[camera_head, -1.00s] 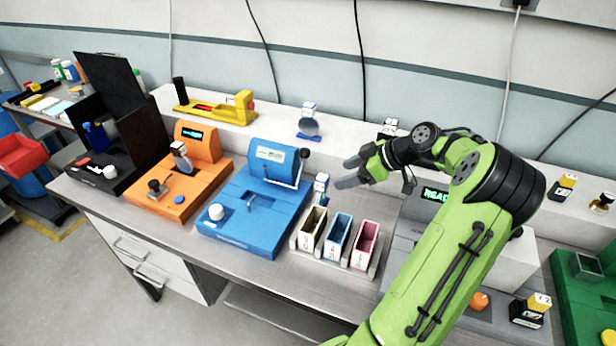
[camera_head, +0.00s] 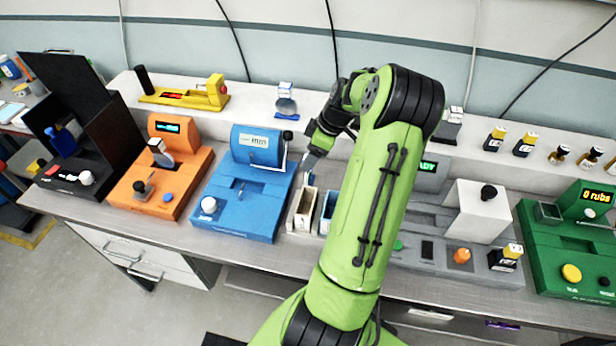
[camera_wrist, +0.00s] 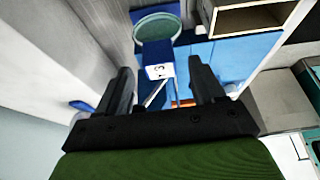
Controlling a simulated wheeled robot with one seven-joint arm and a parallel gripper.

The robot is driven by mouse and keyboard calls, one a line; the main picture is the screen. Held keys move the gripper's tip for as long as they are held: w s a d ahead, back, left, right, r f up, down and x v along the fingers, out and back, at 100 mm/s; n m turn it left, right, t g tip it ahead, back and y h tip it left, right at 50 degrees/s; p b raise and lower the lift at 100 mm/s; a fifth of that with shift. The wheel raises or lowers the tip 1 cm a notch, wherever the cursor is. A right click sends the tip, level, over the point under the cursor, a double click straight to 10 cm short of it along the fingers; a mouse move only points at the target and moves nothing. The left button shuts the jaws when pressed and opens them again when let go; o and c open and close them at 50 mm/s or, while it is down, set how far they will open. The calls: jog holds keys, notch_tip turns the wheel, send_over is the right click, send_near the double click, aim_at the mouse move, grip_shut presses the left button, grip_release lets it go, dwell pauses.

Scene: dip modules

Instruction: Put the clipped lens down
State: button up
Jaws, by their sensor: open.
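My gripper (camera_head: 311,148) is open. It points down behind the row of narrow bins, right of the blue machine. The wrist view shows its two dark fingers (camera_wrist: 160,80) spread apart. A clipped lens, with a round greenish lens (camera_wrist: 157,28) in a blue holder and a white numbered block (camera_wrist: 159,72), appears between and beyond the fingertips. No finger visibly presses on it; I cannot tell how deep the block sits between them. In the head view, only a small blue part (camera_head: 309,166) shows below my gripper. Another clipped lens (camera_head: 285,101) stands on the white shelf.
A beige bin (camera_head: 301,212) and a blue bin (camera_head: 327,212) stand just in front; my arm hides the rest of the row. The blue machine (camera_head: 243,197) is close on the left. The grey machine (camera_head: 428,168) is on the right. The shelf (camera_head: 245,123) runs behind.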

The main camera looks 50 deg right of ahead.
jog(key=x, duration=0.4)
jog(key=shift+f, duration=0.2)
jog(key=shift+c, duration=0.8)
grip_shut()
